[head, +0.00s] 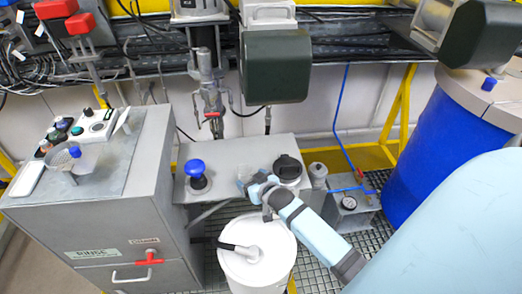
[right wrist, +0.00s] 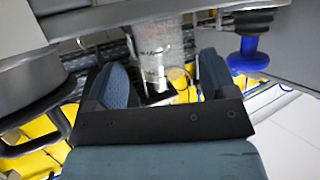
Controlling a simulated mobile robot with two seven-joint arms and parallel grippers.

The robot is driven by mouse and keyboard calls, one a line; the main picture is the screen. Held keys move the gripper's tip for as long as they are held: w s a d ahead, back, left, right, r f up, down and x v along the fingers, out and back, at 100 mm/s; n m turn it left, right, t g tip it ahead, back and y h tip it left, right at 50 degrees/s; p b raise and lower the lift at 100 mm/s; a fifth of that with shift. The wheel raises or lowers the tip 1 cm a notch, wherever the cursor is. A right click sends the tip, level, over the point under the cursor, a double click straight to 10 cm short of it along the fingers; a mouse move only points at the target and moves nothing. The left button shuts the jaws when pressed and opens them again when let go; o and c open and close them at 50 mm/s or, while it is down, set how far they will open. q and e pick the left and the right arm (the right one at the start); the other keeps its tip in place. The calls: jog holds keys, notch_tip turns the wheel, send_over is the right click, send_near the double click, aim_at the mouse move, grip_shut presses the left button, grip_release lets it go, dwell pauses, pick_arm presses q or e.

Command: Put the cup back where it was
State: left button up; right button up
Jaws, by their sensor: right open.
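The clear cup (head: 245,174) stands on the grey metal shelf (head: 228,160), partly hidden by my right gripper (head: 257,187). In the right wrist view, which looks upside down, the see-through cup (right wrist: 154,48) shows beyond and between the fingers of the right gripper (right wrist: 163,82). The fingers are apart, with a gap visible on each side of the cup. Whether a finger touches it I cannot tell. My left gripper is not in view.
A blue knob (head: 195,170) stands left of the cup and a black-capped fitting (head: 288,168) right of it. A white lidded bucket (head: 257,252) stands below the shelf. A grey cabinet (head: 100,200) is at left, a blue drum (head: 443,150) at right.

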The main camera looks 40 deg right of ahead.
jog(key=d+v, duration=0.1)
jog(key=v, duration=0.6)
jog(key=s+a+f+n+g+y, duration=0.1)
jog(key=s+a+f, duration=0.3)
jog(key=s+a, duration=0.4)
jog(key=s+a+f+n+g+y, duration=0.1)
jog(key=s+a+f+n+y, duration=0.2)
jog(key=s+a, duration=0.5)
jog(key=shift+a+f+y, duration=0.3)
jog(key=shift+a+f, duration=0.2)
jog(key=shift+a, duration=0.2)
notch_tip(320, 180, up, 2)
jog(key=shift+s+d+r+p, duration=0.1)
jog(key=shift+d+r+p, duration=0.15)
jog(key=shift+p, duration=1)
jog(key=shift+c, duration=0.2)
